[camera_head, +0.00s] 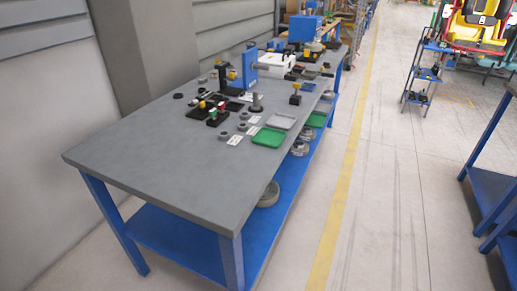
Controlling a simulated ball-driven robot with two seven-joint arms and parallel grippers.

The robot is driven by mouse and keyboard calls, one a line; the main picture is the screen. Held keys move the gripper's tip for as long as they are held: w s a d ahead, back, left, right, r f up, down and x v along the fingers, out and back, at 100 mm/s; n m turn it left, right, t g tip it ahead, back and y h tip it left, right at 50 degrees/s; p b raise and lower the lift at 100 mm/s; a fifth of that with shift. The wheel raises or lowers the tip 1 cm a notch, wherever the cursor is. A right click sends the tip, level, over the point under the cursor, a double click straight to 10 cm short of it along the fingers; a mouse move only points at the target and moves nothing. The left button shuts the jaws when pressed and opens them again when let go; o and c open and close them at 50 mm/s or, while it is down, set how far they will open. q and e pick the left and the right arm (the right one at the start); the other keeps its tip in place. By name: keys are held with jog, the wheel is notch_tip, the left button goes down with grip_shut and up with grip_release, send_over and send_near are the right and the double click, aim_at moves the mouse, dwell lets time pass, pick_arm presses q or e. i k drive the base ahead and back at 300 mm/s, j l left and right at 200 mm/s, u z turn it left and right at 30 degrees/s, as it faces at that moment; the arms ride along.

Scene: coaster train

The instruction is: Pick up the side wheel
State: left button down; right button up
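Neither of my grippers is in the head view. A grey-topped workbench (150,150) with blue legs stands ahead, running away from me. Small round grey wheel-like parts lie on its top, one (223,139) near the front of the group and another (242,127) just behind it. Larger grey wheel-like rings rest on the blue lower shelf (185,240), one (268,196) nearer and another (300,148) farther along. I cannot tell from this distance which of these is the side wheel.
A green tray (269,138) and a grey tray (281,121) lie along the bench's right edge. Blue machines (249,66) stand toward the back. A blue cart (425,75) and another blue bench (490,187) stand right. The floor aisle (385,200) between is clear.

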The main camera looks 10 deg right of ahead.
aim_at(298, 148)
jog(key=i+l+u, duration=0.15)
jog(key=u, duration=0.2)
jog(key=i+l+u, duration=0.1)
jog(key=l+u, duration=0.3)
jog(key=i+l+u, duration=0.1)
jog(key=u, duration=0.25)
